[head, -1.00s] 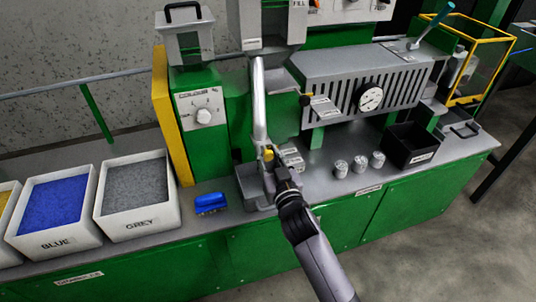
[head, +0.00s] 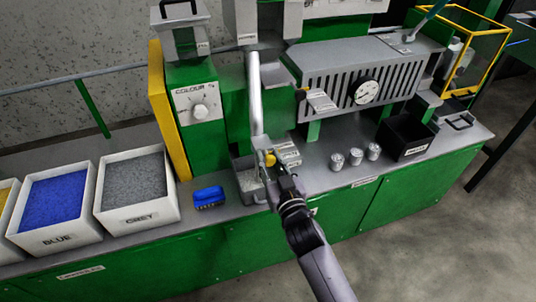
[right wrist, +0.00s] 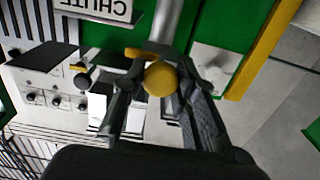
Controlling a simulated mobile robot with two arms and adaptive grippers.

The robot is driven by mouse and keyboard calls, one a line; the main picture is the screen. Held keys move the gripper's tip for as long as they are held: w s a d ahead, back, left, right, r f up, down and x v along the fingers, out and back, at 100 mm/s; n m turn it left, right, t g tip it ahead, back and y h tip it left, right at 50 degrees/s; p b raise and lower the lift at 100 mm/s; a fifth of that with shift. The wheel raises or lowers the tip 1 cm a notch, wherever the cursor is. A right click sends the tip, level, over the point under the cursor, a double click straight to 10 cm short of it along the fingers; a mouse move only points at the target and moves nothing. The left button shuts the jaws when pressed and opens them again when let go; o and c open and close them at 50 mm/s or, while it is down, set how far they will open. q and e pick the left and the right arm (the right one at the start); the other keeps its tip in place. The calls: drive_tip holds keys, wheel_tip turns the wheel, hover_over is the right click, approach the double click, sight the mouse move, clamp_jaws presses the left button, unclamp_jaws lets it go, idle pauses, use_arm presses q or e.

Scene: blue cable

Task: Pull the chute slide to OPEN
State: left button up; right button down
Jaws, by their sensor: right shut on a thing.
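The chute slide's yellow knob (head: 269,159) is at the lower end of the light grey chute tube (head: 256,100), above a grey tray (head: 252,193). My right gripper (head: 274,166) is shut on this knob. In the right wrist view the yellow knob (right wrist: 160,79) sits between the two dark fingers, with the tube (right wrist: 168,22) behind it. An upside-down CHUTE label (right wrist: 97,10) shows there too. Small label plates (head: 287,153) are right of the knob; their text is too small to read. The slide itself is mostly hidden by the gripper. My left gripper is not in view.
A blue brush-like block (head: 208,197) lies left of the tray. White bins of blue (head: 52,236) and grey (head: 140,213) granules stand further left. Several small metal cans (head: 355,156) and a black box (head: 405,138) stand to the right.

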drive_tip(key=c, duration=1.7)
unclamp_jaws()
drive_tip(key=shift+s+f, duration=0.1)
drive_tip(key=shift+f, duration=0.05)
drive_tip(key=shift+o, duration=1.4)
drive_tip(key=shift+s, duration=0.15)
drive_tip(key=shift+o, duration=0.7)
drive_tip(key=v, duration=1.2)
